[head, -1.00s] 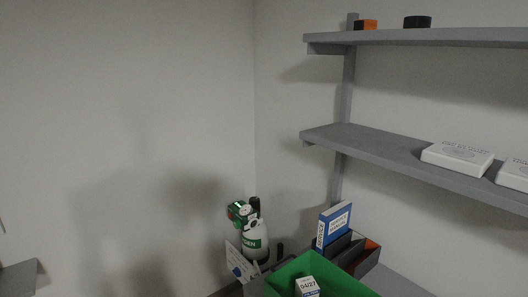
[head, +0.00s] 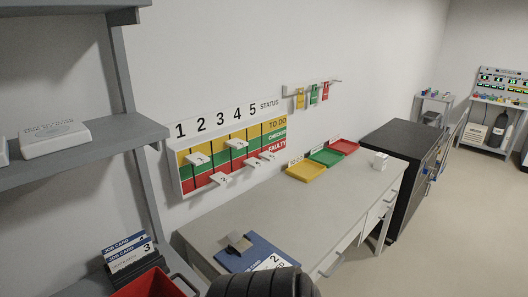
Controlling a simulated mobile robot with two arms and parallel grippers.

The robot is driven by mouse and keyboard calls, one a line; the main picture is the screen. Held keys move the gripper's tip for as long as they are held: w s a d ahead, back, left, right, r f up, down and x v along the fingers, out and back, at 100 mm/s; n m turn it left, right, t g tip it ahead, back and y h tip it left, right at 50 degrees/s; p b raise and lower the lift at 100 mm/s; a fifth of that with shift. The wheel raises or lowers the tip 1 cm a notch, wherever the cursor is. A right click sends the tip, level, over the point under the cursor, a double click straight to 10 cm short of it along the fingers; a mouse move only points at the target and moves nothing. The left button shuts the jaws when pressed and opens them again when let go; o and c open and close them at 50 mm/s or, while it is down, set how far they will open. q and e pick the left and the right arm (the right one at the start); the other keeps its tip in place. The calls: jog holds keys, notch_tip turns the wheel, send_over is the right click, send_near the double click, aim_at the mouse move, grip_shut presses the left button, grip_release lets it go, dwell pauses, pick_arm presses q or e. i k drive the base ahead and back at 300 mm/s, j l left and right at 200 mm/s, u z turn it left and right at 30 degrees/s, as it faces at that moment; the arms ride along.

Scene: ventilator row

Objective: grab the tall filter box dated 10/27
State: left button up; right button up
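I cannot make out a tall filter box dated 10/27 in the head view. Neither of my grippers is in view.
A red bin (head: 152,284) and job cards (head: 130,252) are at lower left, below a shelf (head: 110,142). A blue clipboard (head: 247,254) lies on the worktop near yellow (head: 306,171), green and red trays. A dark cabinet (head: 402,143) stands beyond; open floor lies right.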

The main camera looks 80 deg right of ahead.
aim_at(381, 161)
jog(key=z, duration=3.65)
jog(key=i+l+z, duration=0.3)
jog(key=i, duration=0.2)
jog(key=i+z, duration=0.3)
jog(key=i, duration=0.2)
jog(key=i+l, duration=0.1)
jog(key=i, duration=0.5)
jog(key=i+l, duration=0.1)
jog(key=i, duration=0.45)
jog(key=i+l+u, duration=0.1)
jog(key=i, duration=0.5)
